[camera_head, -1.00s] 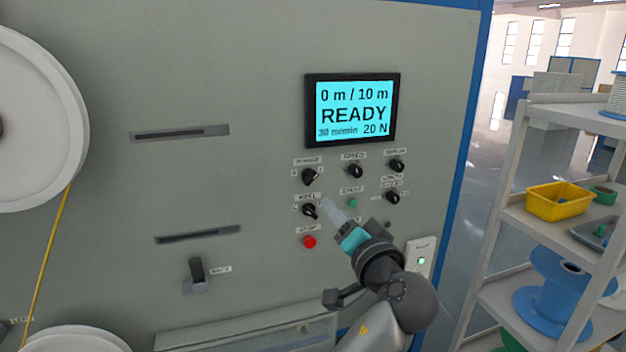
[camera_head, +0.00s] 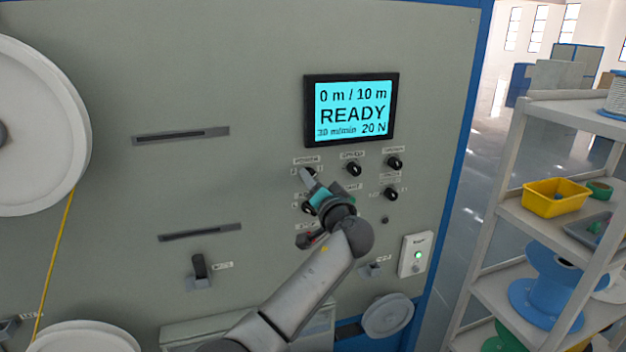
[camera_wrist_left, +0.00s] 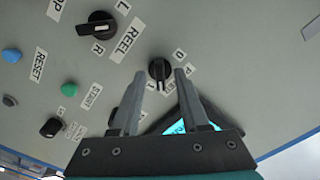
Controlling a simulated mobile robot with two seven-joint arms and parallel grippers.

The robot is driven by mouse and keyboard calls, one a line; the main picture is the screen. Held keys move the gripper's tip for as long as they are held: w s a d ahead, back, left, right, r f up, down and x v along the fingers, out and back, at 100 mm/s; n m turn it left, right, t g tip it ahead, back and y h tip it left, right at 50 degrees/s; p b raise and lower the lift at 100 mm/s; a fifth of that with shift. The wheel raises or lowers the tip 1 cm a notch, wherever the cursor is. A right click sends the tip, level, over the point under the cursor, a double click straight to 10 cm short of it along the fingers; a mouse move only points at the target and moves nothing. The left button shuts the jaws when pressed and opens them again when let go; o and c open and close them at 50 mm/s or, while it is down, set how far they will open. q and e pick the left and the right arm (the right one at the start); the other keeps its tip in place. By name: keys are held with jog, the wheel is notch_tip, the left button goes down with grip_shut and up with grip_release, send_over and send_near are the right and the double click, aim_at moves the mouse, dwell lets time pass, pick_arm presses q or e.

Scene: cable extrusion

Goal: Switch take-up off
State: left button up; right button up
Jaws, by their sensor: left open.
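My left gripper (camera_head: 308,177) is at the upper-left black knob of the control panel and partly covers it in the head view. In the left wrist view the gripper (camera_wrist_left: 160,80) is open. Contact with the knob cannot be told. My right gripper is not in view.
The REEL knob (camera_wrist_left: 96,30) is close by, with the blue RESET button (camera_wrist_left: 11,55) and green START button (camera_wrist_left: 68,87). The display (camera_head: 352,110) above reads READY, 0 m / 10 m. A shelf (camera_head: 510,200) with bins and spools stands at the right.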

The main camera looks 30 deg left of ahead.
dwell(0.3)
pick_arm(q)
grip_shut()
dwell(0.5)
